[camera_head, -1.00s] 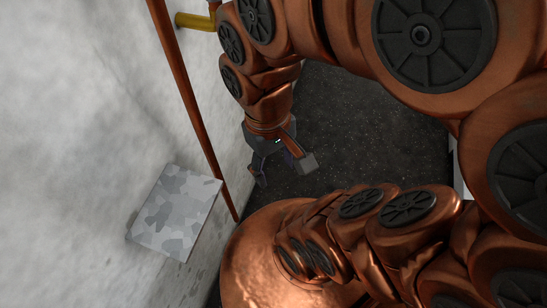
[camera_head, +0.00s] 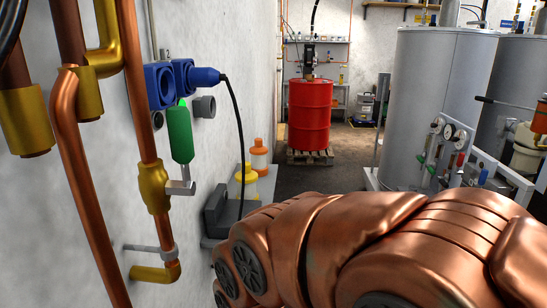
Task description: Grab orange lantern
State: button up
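The orange lantern (camera_head: 258,157) stands against the left wall, a little beyond the yellow lantern (camera_head: 247,185). It has an orange cap, and its lower part is partly hidden behind the yellow lantern. Both appear to be on or beside a grey ledge at the wall; their exact support is not clear. My copper-coloured arm fills the bottom of the view, nearer to me than both lanterns. My gripper is out of view.
Copper pipes (camera_head: 141,80), a green valve handle (camera_head: 180,134) and a blue plug (camera_head: 205,76) with a hanging black cable are on the left wall. A red drum (camera_head: 309,113) stands on a pallet (camera_head: 310,157) behind. Grey tanks (camera_head: 438,105) stand at right. Dark floor lies between.

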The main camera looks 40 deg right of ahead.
aim_at(258, 152)
jog(key=z, duration=2.7)
jog(key=i, duration=1.55)
jog(key=u, duration=3.3)
jog(key=i, duration=0.4)
jog(key=z, duration=0.05)
